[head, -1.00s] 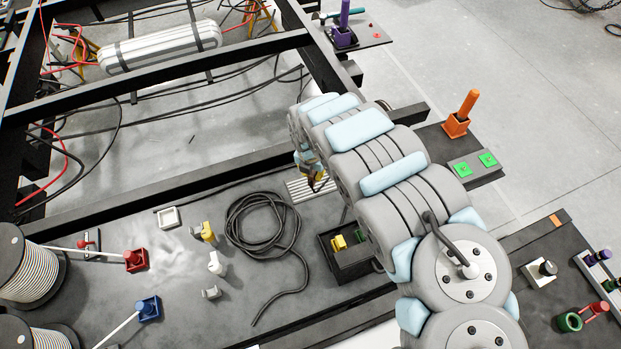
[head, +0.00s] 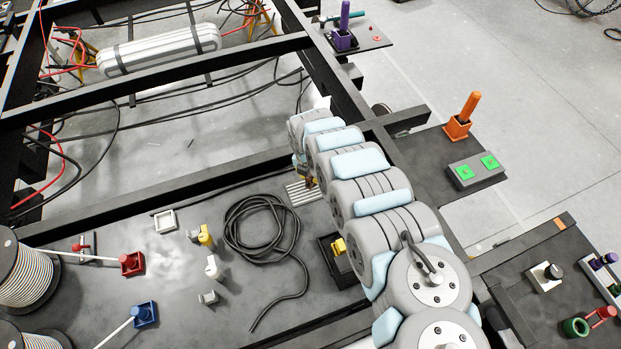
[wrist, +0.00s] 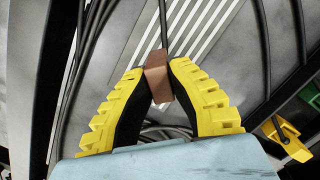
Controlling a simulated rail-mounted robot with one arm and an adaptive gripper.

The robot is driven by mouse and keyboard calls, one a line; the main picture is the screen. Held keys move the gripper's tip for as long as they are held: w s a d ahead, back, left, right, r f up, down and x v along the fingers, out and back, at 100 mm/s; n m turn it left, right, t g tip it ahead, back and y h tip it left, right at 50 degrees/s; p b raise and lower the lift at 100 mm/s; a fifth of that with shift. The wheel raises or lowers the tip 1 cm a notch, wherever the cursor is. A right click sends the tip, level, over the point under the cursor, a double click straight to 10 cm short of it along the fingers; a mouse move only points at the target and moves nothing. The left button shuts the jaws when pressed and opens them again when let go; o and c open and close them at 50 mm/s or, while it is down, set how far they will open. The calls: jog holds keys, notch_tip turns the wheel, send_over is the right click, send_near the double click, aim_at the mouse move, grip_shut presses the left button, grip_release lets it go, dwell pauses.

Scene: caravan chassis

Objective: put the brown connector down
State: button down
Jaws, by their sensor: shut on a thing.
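The brown connector (wrist: 158,77) is held between the yellow-and-black fingertips of my gripper (wrist: 155,82) in the wrist view. Behind it lies the ribbed light plate (wrist: 205,35) on the grey worktop; I cannot tell how high the connector is above it. In the head view my gripper (head: 308,181) is small and partly hidden by my arm, beside the ribbed plate (head: 301,193). A little brown shows at its tip.
A coiled black cable (head: 262,235) lies left of the plate. A dark box with a yellow connector (head: 339,246) stands in front of it. White, grey and yellow connectors (head: 205,235) stand farther left. A dark chassis beam (head: 170,187) runs behind.

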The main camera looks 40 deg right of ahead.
aim_at(308, 178)
jog(key=shift+f, duration=0.9)
jog(key=shift+f, duration=0.15)
jog(key=c, duration=1.2)
grip_release()
jog(key=shift+o, duration=0.2)
jog(key=shift+s+r, duration=0.15)
jog(key=shift+r, duration=1.7)
jog(key=shift+s+a+r+p, duration=0.15)
jog(key=shift+r+p, duration=0.25)
jog(key=shift+r, duration=1)
jog(key=shift+w+a+r+p, duration=0.1)
jog(key=shift+a+r+p, duration=0.25)
jog(key=shift+r, duration=1.1)
jog(key=shift+s+a+r+p, duration=0.15)
jog(key=shift+r+p, duration=0.25)
jog(key=shift+r, duration=1)
